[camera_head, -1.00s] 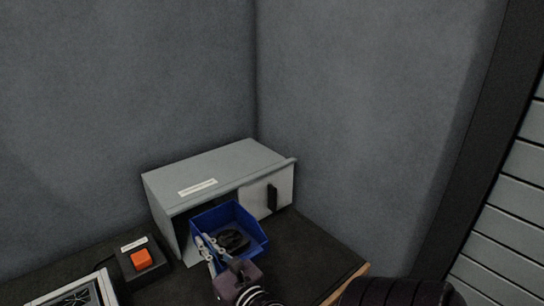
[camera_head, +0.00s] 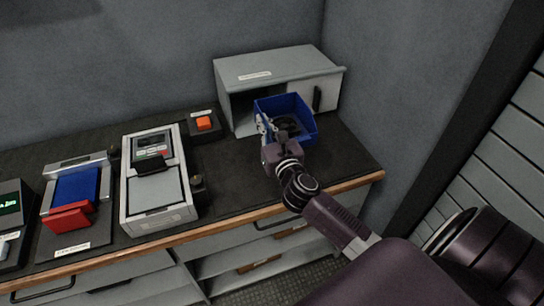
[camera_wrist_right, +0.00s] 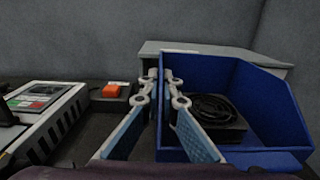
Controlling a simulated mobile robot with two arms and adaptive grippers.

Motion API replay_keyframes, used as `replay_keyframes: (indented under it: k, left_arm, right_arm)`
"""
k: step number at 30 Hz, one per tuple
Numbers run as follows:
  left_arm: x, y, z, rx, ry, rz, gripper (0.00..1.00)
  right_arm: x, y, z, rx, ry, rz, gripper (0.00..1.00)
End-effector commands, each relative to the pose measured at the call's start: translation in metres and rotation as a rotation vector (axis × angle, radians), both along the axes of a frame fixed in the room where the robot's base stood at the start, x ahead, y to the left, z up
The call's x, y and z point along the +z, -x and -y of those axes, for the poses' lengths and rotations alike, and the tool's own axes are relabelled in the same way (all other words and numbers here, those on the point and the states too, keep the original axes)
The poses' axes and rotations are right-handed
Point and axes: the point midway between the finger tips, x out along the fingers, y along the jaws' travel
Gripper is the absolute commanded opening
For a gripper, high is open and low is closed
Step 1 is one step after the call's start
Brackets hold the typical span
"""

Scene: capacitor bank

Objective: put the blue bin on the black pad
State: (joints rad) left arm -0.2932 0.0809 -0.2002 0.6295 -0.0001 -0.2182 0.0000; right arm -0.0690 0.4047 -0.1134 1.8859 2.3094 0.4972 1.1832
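The blue bin (camera_head: 301,131) stands on the dark counter at the open left part of the grey cabinet, upright, with a black coiled item (camera_wrist_right: 212,106) inside. My right gripper (camera_head: 263,124) is at the bin's left wall. In the right wrist view its fingertips (camera_wrist_right: 160,76) are close together, one on each side of the wall of the bin (camera_wrist_right: 258,98), and look shut on it. I cannot pick out a separate black pad against the dark countertop. My left gripper is not in view.
The grey cabinet (camera_head: 275,65) has a closed right door with a black handle. Left of it are an orange button box (camera_head: 204,124), a grey device (camera_head: 157,190) and a blue-and-red unit (camera_head: 75,192). The counter (camera_head: 345,165) right of the bin is clear to the wooden edge.

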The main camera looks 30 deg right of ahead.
Motion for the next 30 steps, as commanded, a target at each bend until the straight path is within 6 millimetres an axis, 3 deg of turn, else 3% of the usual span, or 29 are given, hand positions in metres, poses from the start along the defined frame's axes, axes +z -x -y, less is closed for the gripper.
replay_keyframes:
  k: [1,9,16,24,30]
  left_arm:
    - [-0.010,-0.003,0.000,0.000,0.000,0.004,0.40]
    - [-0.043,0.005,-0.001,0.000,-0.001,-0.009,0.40]
    - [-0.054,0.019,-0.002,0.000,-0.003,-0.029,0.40]
    - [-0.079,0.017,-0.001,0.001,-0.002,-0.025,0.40]
    - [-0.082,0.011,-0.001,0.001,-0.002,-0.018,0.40]
  right_arm:
    - [-0.020,0.000,0.000,-0.002,-0.002,-0.001,0.00]
    - [-0.087,0.000,0.000,-0.001,0.000,0.002,0.00]
    - [-0.104,0.000,0.000,0.001,0.002,0.004,0.00]
    - [-0.140,0.000,0.000,0.000,0.003,0.002,0.00]
    - [-0.146,0.000,0.000,0.001,0.002,0.004,0.00]
